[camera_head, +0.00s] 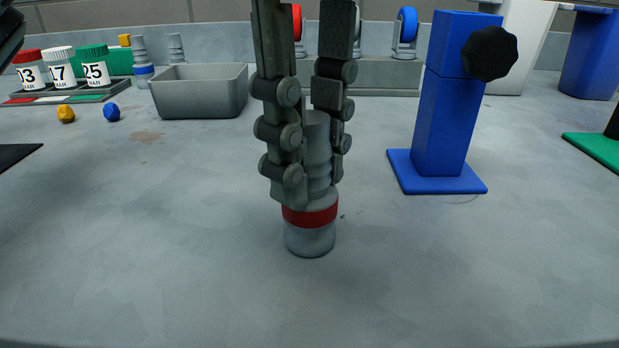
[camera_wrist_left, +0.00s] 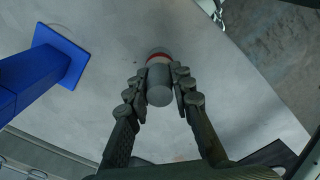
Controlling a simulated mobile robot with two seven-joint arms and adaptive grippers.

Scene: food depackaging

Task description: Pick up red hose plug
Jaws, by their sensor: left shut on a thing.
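The red hose plug (camera_head: 310,228) is a grey ribbed cylinder with a red band near its base. It is upright at the middle of the table in the head view; I cannot tell whether its base touches the table. My left gripper (camera_head: 309,180) points down and is shut on its upper grey part, with a finger on each side. The wrist view also shows the plug (camera_wrist_left: 159,85) between the fingertips (camera_wrist_left: 160,88), its red band beyond them. My right gripper is not clearly in view.
A blue stand (camera_head: 440,125) with a black knob is to the right. A grey bin (camera_head: 200,92) is at the back left, beside a blue-banded plug (camera_head: 142,65). Numbered jars (camera_head: 62,72) stand at far left. The front table is clear.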

